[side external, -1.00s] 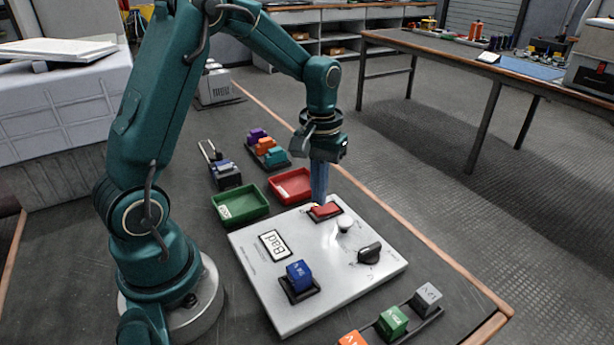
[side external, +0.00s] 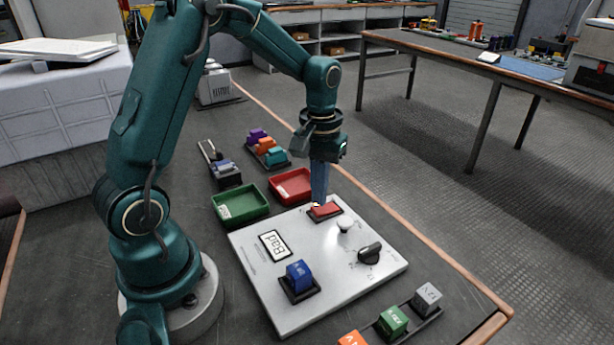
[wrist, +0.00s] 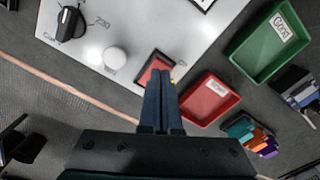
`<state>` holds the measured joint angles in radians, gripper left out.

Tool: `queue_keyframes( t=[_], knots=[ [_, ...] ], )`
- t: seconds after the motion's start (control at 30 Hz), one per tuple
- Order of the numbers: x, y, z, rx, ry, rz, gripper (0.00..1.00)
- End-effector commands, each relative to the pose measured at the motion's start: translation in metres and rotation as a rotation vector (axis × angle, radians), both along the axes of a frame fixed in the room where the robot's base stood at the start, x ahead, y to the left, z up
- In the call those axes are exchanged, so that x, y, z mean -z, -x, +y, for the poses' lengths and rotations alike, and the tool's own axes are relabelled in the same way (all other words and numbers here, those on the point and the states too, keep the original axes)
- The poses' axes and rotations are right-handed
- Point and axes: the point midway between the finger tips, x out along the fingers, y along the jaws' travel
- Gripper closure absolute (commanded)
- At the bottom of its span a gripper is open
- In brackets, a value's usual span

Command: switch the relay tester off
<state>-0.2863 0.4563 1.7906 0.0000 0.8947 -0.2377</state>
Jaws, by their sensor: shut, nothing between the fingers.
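The relay tester (side external: 335,281) is a flat light-grey panel on the bench, also at the top of the wrist view (wrist: 150,25). Its red rocker switch (side external: 327,210) sits near the far corner and shows in the wrist view (wrist: 157,67). My gripper (side external: 319,203) is shut and empty, pointing down with its fingertips at the far end of the switch. In the wrist view the closed fingers (wrist: 161,78) overlap the switch's near part, so I cannot tell whether they touch it. The display (side external: 275,246) reads "Bad". A blue block (side external: 299,274) sits in the tester's socket.
A white round button (side external: 344,225) and a black knob (side external: 369,253) are beside the switch. A green bin (side external: 240,204) and a red bin (side external: 291,186) stand just behind the tester. Coloured blocks stand in racks at the back and front right.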

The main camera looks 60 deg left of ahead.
Motion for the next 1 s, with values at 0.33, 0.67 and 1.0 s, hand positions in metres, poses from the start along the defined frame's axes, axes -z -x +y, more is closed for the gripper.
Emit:
queue_keyframes(
  t=[0.33, 0.67, 1.0],
  knots=[
    [0.0002, 0.0, 0.0, 0.0, 0.0, 0.0, 1.0],
    [0.0049, -0.0001, 0.0, 0.0, 0.001, 0.001, 1.0],
    [0.0097, 0.0001, -0.0001, 0.0, 0.001, 0.001, 1.0]
  ],
)
